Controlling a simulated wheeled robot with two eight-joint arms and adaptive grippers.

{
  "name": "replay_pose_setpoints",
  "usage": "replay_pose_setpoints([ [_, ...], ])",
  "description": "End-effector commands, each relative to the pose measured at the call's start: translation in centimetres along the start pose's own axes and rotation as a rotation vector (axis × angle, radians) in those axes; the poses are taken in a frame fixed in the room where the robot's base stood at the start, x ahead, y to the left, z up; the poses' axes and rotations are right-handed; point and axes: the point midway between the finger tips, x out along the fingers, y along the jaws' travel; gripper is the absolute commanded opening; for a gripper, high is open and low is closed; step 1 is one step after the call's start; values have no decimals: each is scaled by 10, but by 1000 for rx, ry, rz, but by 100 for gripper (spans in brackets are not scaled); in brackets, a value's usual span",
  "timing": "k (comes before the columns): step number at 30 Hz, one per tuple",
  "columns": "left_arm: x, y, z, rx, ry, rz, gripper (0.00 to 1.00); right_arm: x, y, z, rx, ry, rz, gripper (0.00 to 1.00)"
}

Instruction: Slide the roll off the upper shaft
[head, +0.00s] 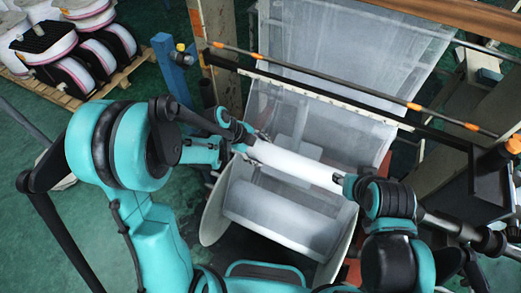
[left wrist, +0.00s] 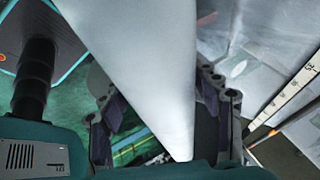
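A white roll (head: 292,163) lies slanted across the middle of the head view, between my two grippers. My left gripper (head: 238,138) is at its upper left end. In the left wrist view the roll (left wrist: 155,70) passes between the dark fingers of my left gripper (left wrist: 165,112). A finger stands on each side, and I cannot tell whether both touch it. My right gripper (head: 347,183) is at the roll's lower right end, and its fingers are too small to read. I cannot make out the upper shaft.
A large film roll (head: 285,208) with wide round flanges sits below the white roll. Film (head: 345,45) hangs behind, crossed by a dark bar (head: 325,80) with orange marks. A blue post (head: 170,68) and a pallet (head: 70,98) with rolls stand left.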

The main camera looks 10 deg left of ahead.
Motion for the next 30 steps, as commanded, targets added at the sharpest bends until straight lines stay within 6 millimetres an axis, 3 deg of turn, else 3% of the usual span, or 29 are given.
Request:
replay_pose_setpoints([
  [1,0,0,0,0,0,-1,41,0,0,0,0,0,0,40],
  [6,0,-1,-1,-2,3,-2,0,0,0,0,0,0,0,40],
  [11,-2,-1,4,-3,2,-3,0,1,0,0,0,0,0,40],
  [30,-25,-1,57,-4,2,-2,0,7,0,5,0,0,0,40],
])
